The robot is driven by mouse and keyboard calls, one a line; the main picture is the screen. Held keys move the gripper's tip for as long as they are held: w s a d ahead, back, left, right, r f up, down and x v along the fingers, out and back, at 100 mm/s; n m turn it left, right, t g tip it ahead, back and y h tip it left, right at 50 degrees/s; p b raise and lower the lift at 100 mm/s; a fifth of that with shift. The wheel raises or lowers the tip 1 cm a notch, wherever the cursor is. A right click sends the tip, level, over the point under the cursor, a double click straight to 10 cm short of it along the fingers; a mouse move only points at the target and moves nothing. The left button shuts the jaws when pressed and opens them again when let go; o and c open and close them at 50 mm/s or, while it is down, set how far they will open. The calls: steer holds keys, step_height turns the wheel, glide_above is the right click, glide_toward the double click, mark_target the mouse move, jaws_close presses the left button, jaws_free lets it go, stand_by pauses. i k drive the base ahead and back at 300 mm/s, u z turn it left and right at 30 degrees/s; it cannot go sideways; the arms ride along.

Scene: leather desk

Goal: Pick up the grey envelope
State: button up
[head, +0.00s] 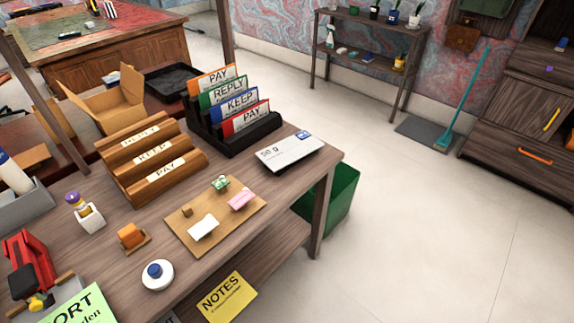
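I cannot make out a clear grey envelope. A pale grey flat rectangle (290,147) with dark lettering ending in "g" and a small blue patch at its top right lies at the right end of the wooden desk (120,235) in the head view, with a dark edge beneath it. I cannot tell whether it is an envelope, a scale or one on the other. Left of it stands a black rack (259,131) with orange, green, blue and red labelled cards, and a wooden sorter (143,166) labelled REPLY, KEEP and PAY. My gripper is not in view.
A tan board (190,239) with several small items, a white round stand (157,276), an orange block (130,235) and a red device (25,260) occupy the front. An open cardboard box (112,103) is behind. A green bin (344,197) stands beside the desk.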

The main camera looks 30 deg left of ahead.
mark_target(281, 154)
steer(key=k, duration=1.45)
steer(key=u, duration=1.15)
steer(key=i, duration=1.5)
steer(key=z, duration=0.05)
